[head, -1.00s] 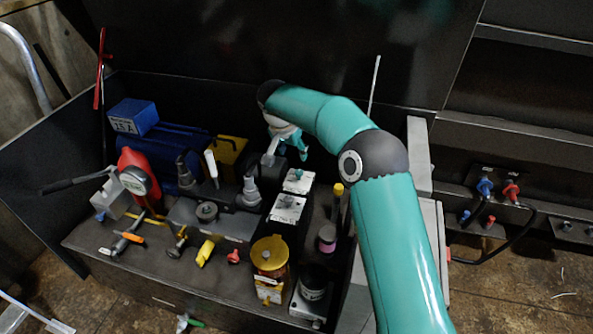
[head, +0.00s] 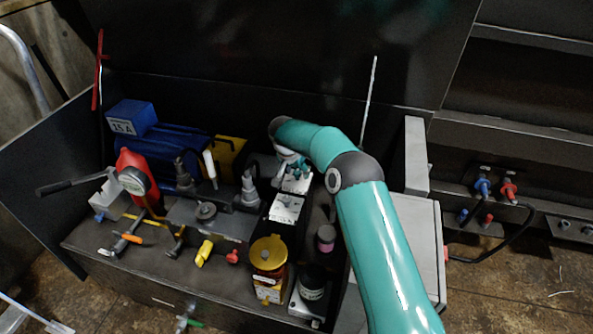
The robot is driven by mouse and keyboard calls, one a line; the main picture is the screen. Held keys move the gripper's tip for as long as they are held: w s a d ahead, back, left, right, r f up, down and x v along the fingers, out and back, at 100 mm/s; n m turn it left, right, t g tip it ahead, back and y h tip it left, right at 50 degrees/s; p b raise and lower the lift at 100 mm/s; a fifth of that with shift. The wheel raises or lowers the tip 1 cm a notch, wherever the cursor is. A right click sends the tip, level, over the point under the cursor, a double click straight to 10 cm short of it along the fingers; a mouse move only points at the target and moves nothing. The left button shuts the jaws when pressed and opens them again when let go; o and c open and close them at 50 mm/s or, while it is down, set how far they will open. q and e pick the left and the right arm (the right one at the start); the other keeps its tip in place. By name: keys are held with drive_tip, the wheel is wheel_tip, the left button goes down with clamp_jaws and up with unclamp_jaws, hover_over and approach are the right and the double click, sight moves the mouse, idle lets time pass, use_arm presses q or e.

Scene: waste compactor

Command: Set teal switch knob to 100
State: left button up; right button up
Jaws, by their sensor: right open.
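My right gripper (head: 292,170) is open and hangs over the far white switch plate (head: 298,185) on the dark block near the middle of the bench. It comes down from the end of my teal arm, and its fingers are small and partly merged with the plate in the picture. The teal switch knob cannot be told apart from the gripper there. I cannot tell whether the fingers touch it. A second white plate (head: 286,209) with a dark mark lies just nearer. My left gripper is not in view.
A grey valve fitting (head: 248,190) stands close left of the plates. A yellow-lidded jar (head: 268,262) and a dark cylinder (head: 313,283) stand nearer. A thin upright rod (head: 369,100) rises behind my arm.

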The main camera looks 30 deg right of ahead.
clamp_jaws()
